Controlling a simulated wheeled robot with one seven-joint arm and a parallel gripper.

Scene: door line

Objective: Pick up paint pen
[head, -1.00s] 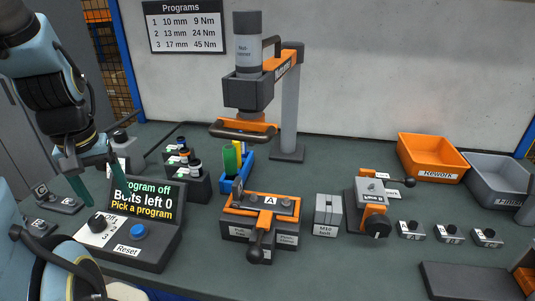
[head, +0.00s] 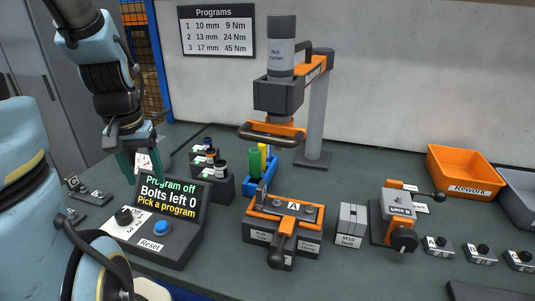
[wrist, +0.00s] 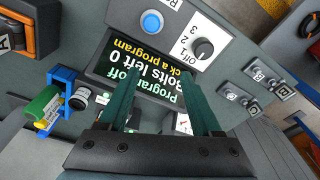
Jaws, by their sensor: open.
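No thing labelled as a paint pen can be read. A blue holder (head: 250,184) behind the orange-and-black fixture holds a thick green cylinder (head: 255,162) and a slim yellow item (head: 268,152); I cannot tell whether either is the paint pen. In the wrist view, the green cylinder (wrist: 40,105) and blue holder (wrist: 67,75) are at the left, outside my fingers. My gripper (head: 140,163) is at the left, behind the program display, pointing down with two teal fingers. In the wrist view, my gripper (wrist: 161,90) is open and nothing is between the fingertips.
The program console (head: 168,203) stands beside my gripper. A dark rack (head: 219,185) of small bottles lies between console and blue holder. The tool stand (head: 318,110) rises behind. The fixture (head: 283,222) and orange rework bin (head: 463,171) are to the right.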

